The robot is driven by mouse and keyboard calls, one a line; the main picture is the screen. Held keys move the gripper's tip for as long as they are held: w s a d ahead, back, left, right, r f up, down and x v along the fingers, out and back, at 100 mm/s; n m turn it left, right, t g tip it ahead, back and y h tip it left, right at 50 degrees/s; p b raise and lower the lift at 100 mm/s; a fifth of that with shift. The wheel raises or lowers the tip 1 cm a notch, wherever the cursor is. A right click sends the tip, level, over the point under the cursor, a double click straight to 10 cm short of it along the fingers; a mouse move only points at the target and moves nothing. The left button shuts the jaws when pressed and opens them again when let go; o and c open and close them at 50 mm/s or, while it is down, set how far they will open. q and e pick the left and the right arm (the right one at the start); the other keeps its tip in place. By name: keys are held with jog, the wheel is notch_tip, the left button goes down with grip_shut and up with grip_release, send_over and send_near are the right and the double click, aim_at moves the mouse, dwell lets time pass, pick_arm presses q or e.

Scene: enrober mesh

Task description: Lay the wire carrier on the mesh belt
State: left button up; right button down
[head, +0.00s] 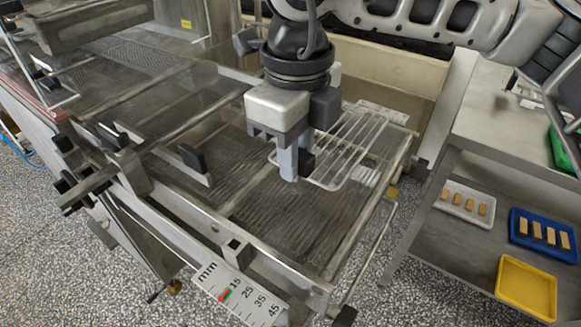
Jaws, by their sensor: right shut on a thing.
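The wire carrier (351,158) is a pale, rounded rectangular grid of thin bars. My right gripper (291,176) is shut on its left end, and the carrier reaches off to the right and back from the fingers. It is over the right part of the mesh belt (285,215), a dark, finely ribbed surface between metal side rails. I cannot tell whether the carrier touches the belt or is held just above it. The gripper hides part of the carrier's near-left edge. My left gripper is not in view.
A clear cover and side fittings stand at the left. A scale plate marked mm (240,295) is at the front. At right, a steel table (500,125) has a lower shelf with a white tray (446,208), a blue tray (517,240) and an empty yellow tray (527,287).

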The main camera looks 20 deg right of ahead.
jog(key=shift+w+a+f, duration=0.15)
jog(key=shift+a+f, duration=0.05)
jog(key=shift+f, duration=0.1)
notch_tip(320, 180, down, 3)
jog(key=shift+w+a+f, duration=0.1)
jog(key=shift+f, duration=0.05)
jog(key=shift+f, duration=0.1)
jog(key=shift+f, duration=0.15)
jog(key=c, duration=1.3)
grip_release()
jog(key=shift+r, duration=0.6)
notch_tip(320, 180, up, 11)
jog(key=shift+r, duration=0.15)
